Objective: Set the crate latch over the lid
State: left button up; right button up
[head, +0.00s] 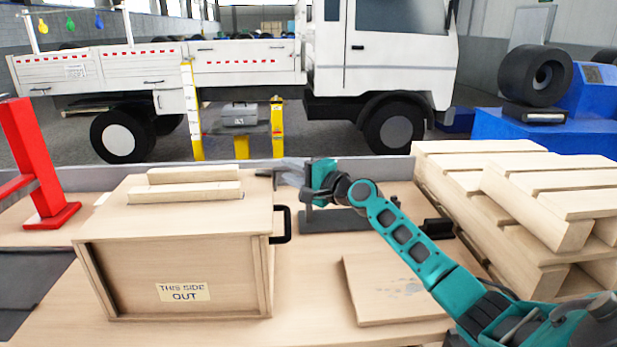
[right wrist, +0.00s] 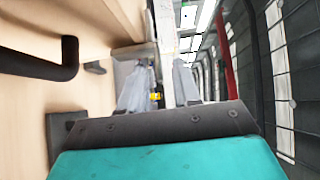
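The wooden crate (head: 180,255) stands on the bench with a "THIS SIDE OUT" label on its front. Its lid (head: 120,213) lies on top and carries two wooden slats. A black loop-shaped bar (head: 287,225) sticks out from the crate's right side, below the lid; I cannot tell if it is the latch or a handle. A black bar also shows at the left of the right wrist view (right wrist: 45,66). My right gripper (head: 280,172) is beyond the loop, near the lid's far right corner, pointing left. Its fingers (right wrist: 160,82) are apart, with nothing seen held.
A wooden pallet stack (head: 530,200) stands at the right. A flat board (head: 390,290) lies on the bench beneath my right arm. A dark grey block (head: 335,220) sits behind it. A red stand (head: 35,165) is at the left. Bare bench shows between crate and board.

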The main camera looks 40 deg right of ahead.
jog(key=b+v, duration=0.1)
jog(key=v, duration=1.1)
jog(key=shift+s, duration=0.25)
jog(key=shift+d, duration=0.15)
jog(key=shift+s, duration=0.1)
